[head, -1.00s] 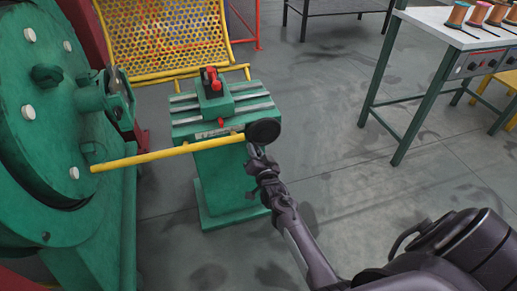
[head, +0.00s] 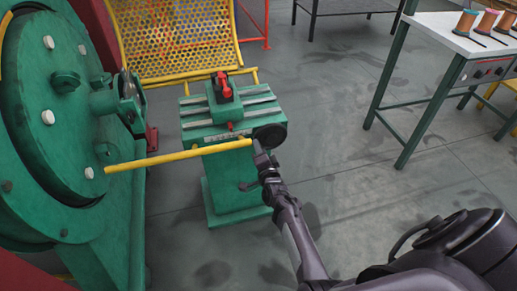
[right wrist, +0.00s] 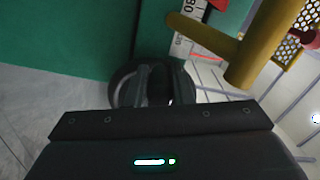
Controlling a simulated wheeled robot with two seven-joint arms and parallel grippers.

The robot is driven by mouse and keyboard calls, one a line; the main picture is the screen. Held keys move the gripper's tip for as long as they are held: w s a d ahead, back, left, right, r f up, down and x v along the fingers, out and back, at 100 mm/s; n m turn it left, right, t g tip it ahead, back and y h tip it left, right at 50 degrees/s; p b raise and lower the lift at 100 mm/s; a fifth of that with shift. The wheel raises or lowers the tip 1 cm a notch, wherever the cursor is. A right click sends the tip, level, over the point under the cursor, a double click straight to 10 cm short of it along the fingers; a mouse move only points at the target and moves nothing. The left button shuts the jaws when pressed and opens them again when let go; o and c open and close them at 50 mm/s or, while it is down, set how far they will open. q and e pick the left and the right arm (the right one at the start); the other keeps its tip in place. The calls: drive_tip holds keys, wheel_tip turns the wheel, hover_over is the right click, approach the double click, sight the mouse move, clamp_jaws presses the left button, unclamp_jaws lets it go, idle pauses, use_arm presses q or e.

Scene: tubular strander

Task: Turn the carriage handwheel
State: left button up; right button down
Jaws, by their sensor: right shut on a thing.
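The carriage handwheel (head: 270,131) is a small black disc at the front right of the green carriage (head: 222,118) in the head view. My right gripper (head: 261,151) is at the handwheel's lower edge, shut on its rim. In the right wrist view, the dark handwheel ring (right wrist: 124,84) shows beyond the gripper body, partly hidden by the fingers (right wrist: 158,88). A white scale plate lies just beyond it. My left gripper is not in view.
A yellow bar (head: 180,155) runs across the carriage front to the large green drum (head: 55,115) at left. A yellow mesh guard (head: 175,40) stands behind. A table with spools (head: 440,25) is at far right. The floor between is clear.

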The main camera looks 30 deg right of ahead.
idle(0.4)
drive_tip(key=c, duration=1.3)
unclamp_jaws()
drive_tip(key=shift+o, duration=0.2)
